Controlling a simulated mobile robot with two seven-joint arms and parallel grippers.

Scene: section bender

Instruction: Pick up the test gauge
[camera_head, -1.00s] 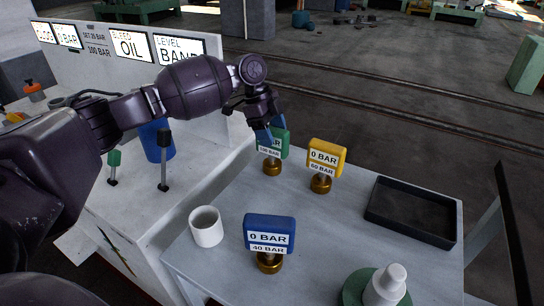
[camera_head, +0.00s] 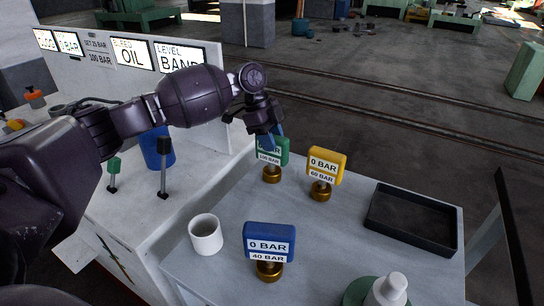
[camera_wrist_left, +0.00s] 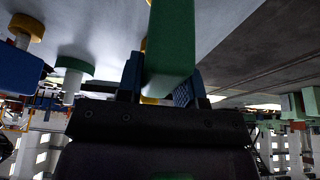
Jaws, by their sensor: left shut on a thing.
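The green gauge (camera_head: 280,157), labelled 100 BAR, stands upright at the back left of the grey table on a brass base (camera_head: 271,174). My left gripper (camera_head: 270,142) comes down on its top from behind and is shut on it, hiding part of its upper label. In the left wrist view the green gauge body (camera_wrist_left: 170,40) lies between my two blue fingers (camera_wrist_left: 168,82). A yellow gauge (camera_head: 326,165), 0 BAR over 60 BAR, stands just right of it. A blue gauge (camera_head: 269,243), 0 BAR over 40 BAR, stands nearer the front. My right gripper is out of view.
A white cup (camera_head: 205,235) stands at the table's left. A black tray (camera_head: 412,218) lies at the right, empty. A white object on a green disc (camera_head: 388,290) is at the front. The white console (camera_head: 130,215) with levers and lit displays adjoins on the left.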

